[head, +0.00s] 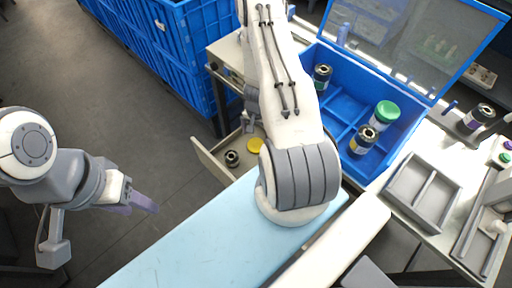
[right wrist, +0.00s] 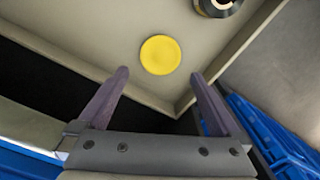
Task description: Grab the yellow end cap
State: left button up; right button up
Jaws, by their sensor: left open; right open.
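The yellow end cap (right wrist: 160,55) is a flat round disc lying on the floor of an open drawer, near a corner, in the right wrist view. It also shows in the head view (head: 254,145), partly beside my right arm. My right gripper (right wrist: 159,74) is open and empty, its fingertips on either side of the cap's near edge in the picture; I cannot tell how far above it they are. In the head view my right gripper (head: 248,124) is mostly hidden by its arm. My left gripper (head: 142,203) hangs over the floor at the left, open and empty.
A black ring-shaped part (head: 232,158) lies in the drawer (head: 207,160) near the cap. A blue divided box (head: 340,98) with an open lid holds several rolls or jars. A grey tray (head: 423,194) stands right of it. Blue crates (head: 180,45) stand behind the drawer.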

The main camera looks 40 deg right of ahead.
aim_at(254, 145)
jog(key=shift+f+b, duration=3.9)
jog(key=shift+f, duration=0.5)
jog(key=shift+r, duration=0.1)
jog(key=c, duration=1)
